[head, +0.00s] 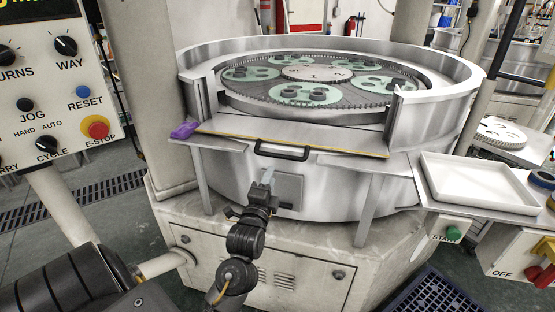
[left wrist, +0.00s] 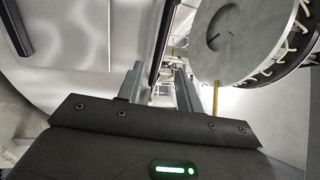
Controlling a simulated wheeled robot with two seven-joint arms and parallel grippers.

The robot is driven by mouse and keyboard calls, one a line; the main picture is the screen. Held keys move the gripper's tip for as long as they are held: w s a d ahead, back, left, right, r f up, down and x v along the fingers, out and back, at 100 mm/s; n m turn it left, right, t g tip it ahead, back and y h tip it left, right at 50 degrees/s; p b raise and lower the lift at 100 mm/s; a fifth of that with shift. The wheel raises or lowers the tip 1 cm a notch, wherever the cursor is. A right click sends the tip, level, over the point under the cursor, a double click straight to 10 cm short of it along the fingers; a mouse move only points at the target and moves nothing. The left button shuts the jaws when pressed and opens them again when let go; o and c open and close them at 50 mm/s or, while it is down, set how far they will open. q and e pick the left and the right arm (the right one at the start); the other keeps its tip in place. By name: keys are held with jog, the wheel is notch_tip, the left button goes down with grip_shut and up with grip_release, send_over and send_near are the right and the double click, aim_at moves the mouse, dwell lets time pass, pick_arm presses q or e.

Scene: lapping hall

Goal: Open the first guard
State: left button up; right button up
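The first guard seems to be the flat steel panel (head: 330,138) with a yellow edge, lying across the gap in the front wall of the round machine tub (head: 340,185). A black bar handle (head: 282,153) is on its front edge. My left gripper (head: 267,177) is just below the handle, in front of the tub wall, apart from the handle as far as I can tell. In the left wrist view the left fingers (left wrist: 160,92) stand apart with nothing clearly between them. A dark bar (left wrist: 15,28) shows at upper left there. My right gripper is out of view.
Green carriers (head: 305,93) lie on the plate inside the tub. A purple object (head: 184,130) sits at the panel's left end. A white tray (head: 480,184) is on the right shelf. A control panel (head: 55,85) stands at left. Slanted steel legs (head: 367,208) flank my gripper.

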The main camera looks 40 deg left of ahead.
pick_arm(q)
jog(key=p+x, duration=0.1)
jog(key=x, duration=0.8)
jog(key=shift+s, duration=0.1)
jog(key=shift+c, duration=0.5)
grip_shut()
jog(key=shift+p, duration=0.3)
